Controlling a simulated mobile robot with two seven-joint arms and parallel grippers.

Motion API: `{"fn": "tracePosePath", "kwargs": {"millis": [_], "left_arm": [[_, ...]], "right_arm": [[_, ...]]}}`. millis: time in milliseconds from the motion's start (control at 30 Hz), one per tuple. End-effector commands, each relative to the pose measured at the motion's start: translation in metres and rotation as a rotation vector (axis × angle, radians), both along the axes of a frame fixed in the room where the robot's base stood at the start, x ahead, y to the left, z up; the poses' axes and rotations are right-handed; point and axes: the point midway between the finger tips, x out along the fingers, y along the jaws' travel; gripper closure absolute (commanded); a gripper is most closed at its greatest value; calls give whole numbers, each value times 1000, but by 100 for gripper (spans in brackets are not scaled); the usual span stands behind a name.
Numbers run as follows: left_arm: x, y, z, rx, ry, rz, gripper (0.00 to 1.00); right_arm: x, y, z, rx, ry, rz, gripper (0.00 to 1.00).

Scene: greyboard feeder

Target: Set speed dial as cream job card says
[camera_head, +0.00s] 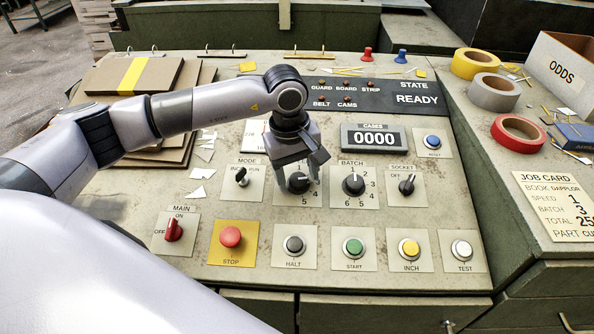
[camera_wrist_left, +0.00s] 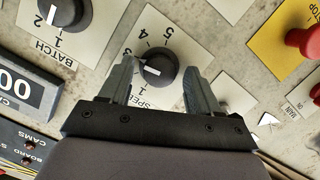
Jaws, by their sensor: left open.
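The black speed dial (camera_head: 299,182) is on a light plate in the middle of the panel, partly covered by my left gripper (camera_head: 298,176). In the left wrist view the dial (camera_wrist_left: 162,72) sits between the two fingers of my left gripper (camera_wrist_left: 160,68). The fingers are open, one on each side, with a visible gap to the right one. The dial's white mark points left in that view; a finger hides numbers there, so I cannot tell its setting. The cream job card (camera_head: 555,207) lies at the right and reads SPEED 1, BATCH 3; its right edge is cut off.
The batch dial (camera_head: 353,181) is just right of the speed dial, the mode switch (camera_head: 242,177) to its left. The red stop button (camera_head: 230,237), halt button (camera_head: 293,246) and green start button (camera_head: 353,247) sit below. Tape rolls (camera_head: 493,92) and an ODDS box (camera_head: 562,70) stand at right.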

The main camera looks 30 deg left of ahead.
Motion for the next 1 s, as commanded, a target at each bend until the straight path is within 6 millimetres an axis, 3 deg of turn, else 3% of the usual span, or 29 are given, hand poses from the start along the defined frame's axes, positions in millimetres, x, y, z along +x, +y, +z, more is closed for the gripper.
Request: {"fn": "tracePosePath", "kwargs": {"millis": [133,300,667,1000], "left_arm": [[0,0,0,0,0,0,38],[0,0,0,0,0,0,93],[0,0,-1,-9,-4,38,94],[-1,1,-4,-59,-30,254,94]], "right_arm": [[1,0,1,0,-3,1,57],[1,0,1,0,-3,1,57],[2,0,-4,0,-5,1,57],[2,1,-24,7,0,-3,57]]}}
